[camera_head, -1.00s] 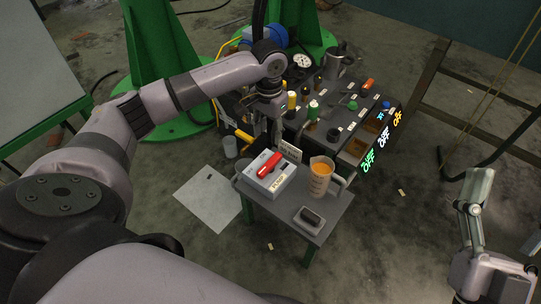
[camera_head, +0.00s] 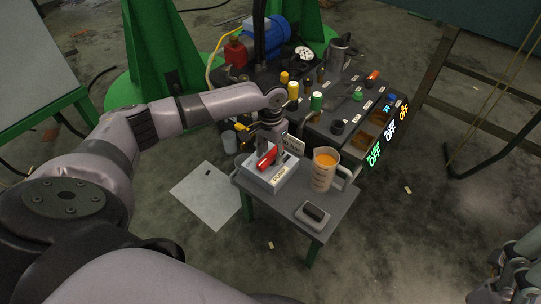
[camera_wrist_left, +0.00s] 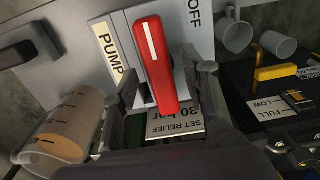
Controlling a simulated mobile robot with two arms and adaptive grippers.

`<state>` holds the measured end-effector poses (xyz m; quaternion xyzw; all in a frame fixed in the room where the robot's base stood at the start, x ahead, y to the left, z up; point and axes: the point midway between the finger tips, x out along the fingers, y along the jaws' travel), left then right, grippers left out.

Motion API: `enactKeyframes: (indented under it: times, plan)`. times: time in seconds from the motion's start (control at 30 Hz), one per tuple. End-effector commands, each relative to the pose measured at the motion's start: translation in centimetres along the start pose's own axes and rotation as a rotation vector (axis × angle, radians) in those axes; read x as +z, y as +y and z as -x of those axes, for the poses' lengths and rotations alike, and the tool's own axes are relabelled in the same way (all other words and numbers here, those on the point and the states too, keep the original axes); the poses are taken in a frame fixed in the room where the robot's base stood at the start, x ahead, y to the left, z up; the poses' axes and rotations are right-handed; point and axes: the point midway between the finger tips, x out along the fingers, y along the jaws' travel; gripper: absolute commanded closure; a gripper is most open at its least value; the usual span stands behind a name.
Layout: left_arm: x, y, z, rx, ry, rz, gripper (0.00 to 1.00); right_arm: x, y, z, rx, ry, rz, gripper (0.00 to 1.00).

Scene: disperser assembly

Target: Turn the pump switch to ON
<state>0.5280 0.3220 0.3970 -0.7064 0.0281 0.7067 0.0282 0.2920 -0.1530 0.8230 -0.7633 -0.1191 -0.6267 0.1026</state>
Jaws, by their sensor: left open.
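The red pump switch (camera_head: 267,158) sits on a light grey box (camera_head: 284,181) on the small table. In the left wrist view the red lever (camera_wrist_left: 157,62) with its white line stands between a PUMP label (camera_wrist_left: 112,56) and the printed word OFF (camera_wrist_left: 194,14). No ON marking is visible. My left gripper (camera_head: 266,148) is over the box, pointing down at the switch. In the left wrist view its open fingers (camera_wrist_left: 168,78) stand on either side of the lever; contact is unclear. My right gripper (camera_head: 515,277) is partly in view at the lower right, far from the switch.
A beaker of orange liquid (camera_head: 323,170) stands right of the box. A small grey block-like device (camera_head: 313,214) lies at the table's front.

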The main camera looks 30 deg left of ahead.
Motion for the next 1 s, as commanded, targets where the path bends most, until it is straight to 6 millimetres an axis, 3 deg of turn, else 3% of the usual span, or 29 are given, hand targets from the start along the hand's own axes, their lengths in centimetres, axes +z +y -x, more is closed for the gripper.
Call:
enactKeyframes:
  times: [0.33, 0.9, 1.0]
  plan:
    - [0.00, -0.02, -0.33, 0.000, 0.000, 0.000, 0.59, 0.04, -0.01, 0.06, -0.001, 0.000, 0.000, 0.29]
    - [-0.01, -0.04, -0.30, 0.000, 0.000, 0.001, 0.97, 0.05, 0.00, 0.05, 0.000, 0.000, 0.000, 0.29]
    - [-0.01, -0.04, -0.30, 0.000, 0.000, 0.001, 1.00, 0.05, 0.00, 0.05, 0.000, -0.001, 0.000, 0.29]
